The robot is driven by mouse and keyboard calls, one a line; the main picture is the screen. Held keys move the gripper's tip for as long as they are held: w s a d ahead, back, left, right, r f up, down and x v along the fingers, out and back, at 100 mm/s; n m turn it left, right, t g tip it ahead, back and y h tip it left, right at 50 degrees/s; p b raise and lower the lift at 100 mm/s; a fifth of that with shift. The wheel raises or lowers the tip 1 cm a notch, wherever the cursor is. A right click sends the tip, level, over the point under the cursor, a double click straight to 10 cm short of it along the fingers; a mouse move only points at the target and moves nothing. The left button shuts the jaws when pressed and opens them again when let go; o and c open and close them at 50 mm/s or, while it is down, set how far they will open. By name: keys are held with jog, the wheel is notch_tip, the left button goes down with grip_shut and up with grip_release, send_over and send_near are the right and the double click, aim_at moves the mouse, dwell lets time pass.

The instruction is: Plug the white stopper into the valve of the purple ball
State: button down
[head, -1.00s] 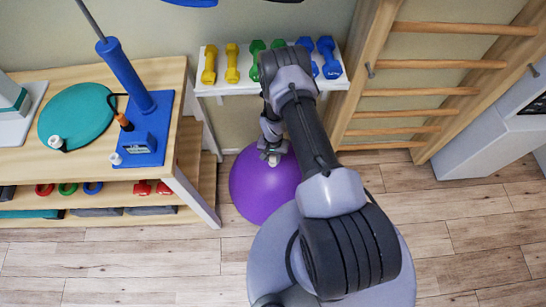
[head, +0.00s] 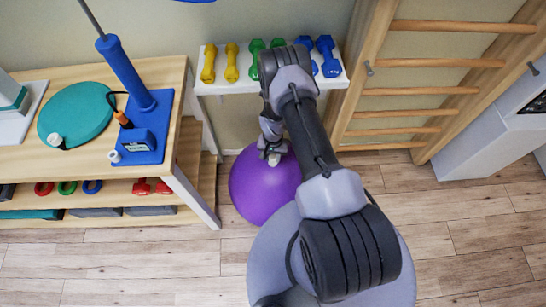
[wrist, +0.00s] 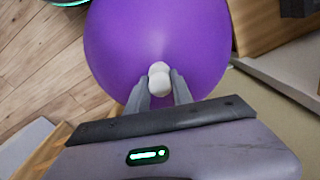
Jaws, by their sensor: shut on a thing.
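The purple ball (head: 262,188) rests on the floor between the wooden table and my arm. It fills the upper middle of the wrist view (wrist: 157,28). My gripper (wrist: 161,82) is over the ball's top, fingers pointing at it. It is shut on the white stopper (wrist: 158,70), which shows between the fingertips with its far end against or just over the ball. In the head view the stopper is a small pale spot (head: 273,159) below the gripper. The valve is hidden; I cannot tell whether the stopper is inside it.
The wooden table (head: 60,92) at left holds a teal disc (head: 72,112) and a blue pump (head: 130,78). A white shelf (head: 220,88) with dumbbells stands behind the ball. Wooden wall bars (head: 420,92) rise at right. The floor (head: 150,262) in front is clear.

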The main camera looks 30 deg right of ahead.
jog(key=c, duration=1)
grip_release()
jog(key=shift+s+a+f, duration=0.1)
jog(key=shift+s+f, duration=0.15)
jog(key=shift+f, duration=0.3)
jog(key=shift+c, duration=0.2)
jog(key=shift+o, duration=0.2)
jog(key=shift+w+d+r+p, duration=0.1)
jog(key=shift+d+r+p, duration=0.05)
jog(key=shift+r+p, duration=0.4)
jog(key=shift+w+d+r+p, duration=0.1)
jog(key=shift+r+p, duration=0.3)
jog(key=shift+r, duration=0.15)
jog(key=shift+a+r+p, duration=0.1)
jog(key=shift+r+p, duration=1.45)
jog(key=shift+r, duration=0.95)
jog(key=shift+w+f, duration=0.1)
